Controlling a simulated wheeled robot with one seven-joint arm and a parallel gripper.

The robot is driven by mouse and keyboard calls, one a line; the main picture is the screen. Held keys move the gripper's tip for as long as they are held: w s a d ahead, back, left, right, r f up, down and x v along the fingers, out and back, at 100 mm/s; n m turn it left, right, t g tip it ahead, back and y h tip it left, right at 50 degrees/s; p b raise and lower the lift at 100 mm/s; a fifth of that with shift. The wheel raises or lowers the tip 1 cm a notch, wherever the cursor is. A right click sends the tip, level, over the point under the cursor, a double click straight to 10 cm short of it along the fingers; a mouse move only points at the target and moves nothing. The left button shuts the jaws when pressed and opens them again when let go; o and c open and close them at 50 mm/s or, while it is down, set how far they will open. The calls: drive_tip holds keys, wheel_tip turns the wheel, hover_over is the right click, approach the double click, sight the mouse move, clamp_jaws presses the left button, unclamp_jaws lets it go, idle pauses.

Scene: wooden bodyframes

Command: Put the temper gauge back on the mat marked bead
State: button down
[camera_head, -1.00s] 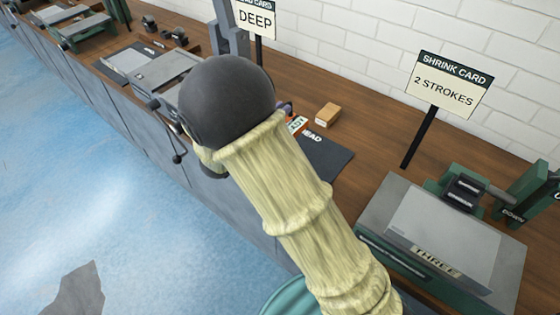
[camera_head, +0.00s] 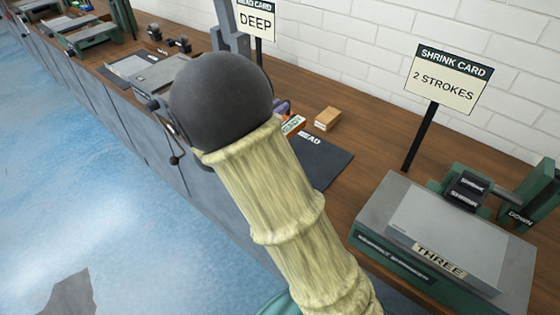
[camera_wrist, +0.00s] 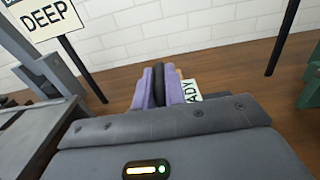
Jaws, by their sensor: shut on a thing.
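The dark mat marked BEAD (camera_head: 328,165) lies on the wooden bench, its left part hidden behind my arm. My gripper (camera_wrist: 161,84) has purple fingers closed on a dark, rounded part between them. I take this part to be the temper gauge (camera_wrist: 160,72); most of it is hidden by the fingers and wrist. A pale label reading ADY (camera_wrist: 192,91) shows just right of the fingers, and also in the head view (camera_head: 293,124) at the mat's far left edge. I cannot tell whether the label belongs to the gauge, or whether the gauge touches the mat.
A small wooden block (camera_head: 327,119) lies behind the mat. The SHRINK CARD sign (camera_head: 447,82) stands to the right, behind a grey-green machine marked THREE (camera_head: 440,235). The DEEP sign (camera_head: 256,22) and a grey machine (camera_head: 155,75) are to the left. Bench right of the block is clear.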

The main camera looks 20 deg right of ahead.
wheel_tip(320, 180, down, 6)
drive_tip(key=shift+f+b, duration=0.1)
drive_tip(key=shift+b, duration=0.5)
drive_tip(key=shift+f+b, duration=0.35)
drive_tip(key=shift+f, duration=1.5)
drive_tip(key=shift+f, duration=0.15)
drive_tip(key=c, duration=1.5)
unclamp_jaws()
drive_tip(key=shift+o, duration=0.2)
